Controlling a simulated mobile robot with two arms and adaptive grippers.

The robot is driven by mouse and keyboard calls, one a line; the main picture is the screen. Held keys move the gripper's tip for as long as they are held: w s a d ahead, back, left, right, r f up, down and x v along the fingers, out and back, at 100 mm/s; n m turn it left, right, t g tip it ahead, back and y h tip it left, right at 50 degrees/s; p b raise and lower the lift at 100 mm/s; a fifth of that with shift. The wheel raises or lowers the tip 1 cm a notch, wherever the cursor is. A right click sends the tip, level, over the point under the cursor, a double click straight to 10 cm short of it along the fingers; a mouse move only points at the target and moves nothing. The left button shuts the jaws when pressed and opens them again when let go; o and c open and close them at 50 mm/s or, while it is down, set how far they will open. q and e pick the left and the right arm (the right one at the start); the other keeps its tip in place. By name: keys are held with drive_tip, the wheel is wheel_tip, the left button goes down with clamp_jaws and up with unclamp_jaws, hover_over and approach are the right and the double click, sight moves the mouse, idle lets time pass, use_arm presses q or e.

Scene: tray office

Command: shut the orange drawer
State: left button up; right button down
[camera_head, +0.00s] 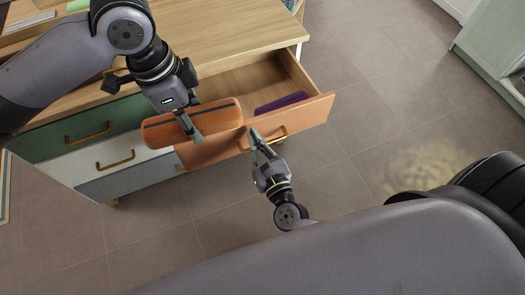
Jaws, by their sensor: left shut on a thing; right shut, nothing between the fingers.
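The orange drawer (312,112) is pulled open from the wooden-topped cabinet. Its front has a brass handle (281,134), and a purple thing (281,103) lies inside. My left gripper (188,128) is shut on an orange oblong object (222,117) with dark bands, held in front of the cabinet and overlapping the drawer's left part in view. My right gripper (257,138) is shut and empty, its fingertips at the left part of the handle; I cannot tell whether they touch it.
Green (62,135), white (120,158) and grey-blue (125,180) drawer fronts are shut to the left. The tiled floor (370,95) to the right is clear. A pale green cabinet (490,45) stands at the far right.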

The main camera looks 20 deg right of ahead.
use_arm(q)
drive_tip(key=shift+r, duration=0.2)
use_arm(e)
drive_tip(key=shift+w, duration=1.05)
drive_tip(key=shift+w, duration=0.1)
